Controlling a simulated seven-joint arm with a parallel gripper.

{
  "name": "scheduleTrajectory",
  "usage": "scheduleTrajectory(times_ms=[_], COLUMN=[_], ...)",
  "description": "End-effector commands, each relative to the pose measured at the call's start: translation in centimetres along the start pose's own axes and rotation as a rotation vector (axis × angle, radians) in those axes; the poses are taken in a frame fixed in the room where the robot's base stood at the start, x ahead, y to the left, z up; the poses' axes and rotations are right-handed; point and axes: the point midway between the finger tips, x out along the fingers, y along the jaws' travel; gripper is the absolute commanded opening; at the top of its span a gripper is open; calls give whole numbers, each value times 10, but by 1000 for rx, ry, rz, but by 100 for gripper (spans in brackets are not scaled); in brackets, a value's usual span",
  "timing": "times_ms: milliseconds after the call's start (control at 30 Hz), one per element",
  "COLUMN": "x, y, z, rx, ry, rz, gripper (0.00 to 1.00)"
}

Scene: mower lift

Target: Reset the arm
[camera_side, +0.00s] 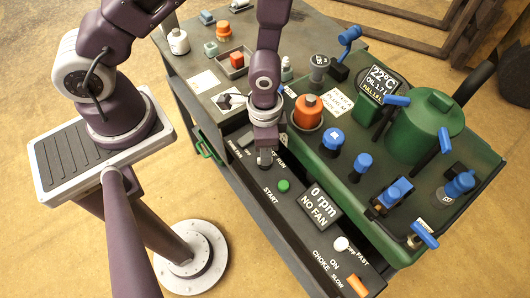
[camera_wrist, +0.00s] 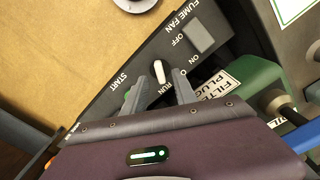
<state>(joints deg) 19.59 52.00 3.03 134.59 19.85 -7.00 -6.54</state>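My gripper (camera_side: 265,158) points down over the black control panel (camera_side: 258,182) in the side view, near the RUN label. In the wrist view my gripper (camera_wrist: 159,77) has its two grey fingers spread. A white key-like knob (camera_wrist: 158,71) beside RUN shows between and just beyond the fingertips. Whether the fingers touch it I cannot tell. The fume fan switch (camera_wrist: 200,38) is a grey rocker between OFF and ON. The panel also bears a green START button (camera_side: 283,185) and a display (camera_side: 319,206) reading "0 rpm NO FAN".
A green mower body (camera_side: 330,160) carries an orange cap (camera_side: 308,110), several blue handles and a display (camera_side: 381,84) reading "22°C". A white knob (camera_side: 341,243) and an orange lever (camera_side: 357,286) sit at the panel's front. Small items and a white bottle (camera_side: 178,41) stand on the bench behind.

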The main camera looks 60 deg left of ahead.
Motion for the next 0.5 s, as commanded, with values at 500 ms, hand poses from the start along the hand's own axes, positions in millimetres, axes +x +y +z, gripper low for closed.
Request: scheduleTrajectory(times_ms=[500], x=[-43], y=[0], z=[0], rx=[0], ry=[-1], rz=[0], gripper=[34])
